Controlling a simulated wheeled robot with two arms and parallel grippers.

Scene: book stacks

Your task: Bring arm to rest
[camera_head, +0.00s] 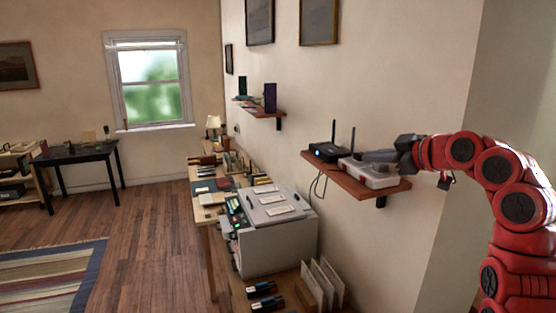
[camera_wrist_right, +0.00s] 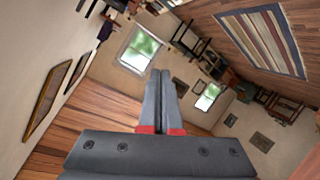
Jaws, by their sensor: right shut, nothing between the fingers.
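My red right arm (camera_head: 505,195) comes in from the right in the head view and reaches left along the wall. Its gripper (camera_head: 367,157) is at the small wooden wall shelf, just above or against a white and grey box (camera_head: 370,176). I cannot tell whether it touches the box. In the wrist view the two grey fingers (camera_wrist_right: 160,90) lie together with nothing between them. My left gripper is in neither view.
The wall shelf (camera_head: 352,188) also holds a black router (camera_head: 326,152) with two antennas. Below stand a grey cabinet (camera_head: 272,240) and white upright dividers (camera_head: 322,283). A long desk (camera_head: 203,214) with books runs along the wall. The wooden floor (camera_head: 150,240) at left is open.

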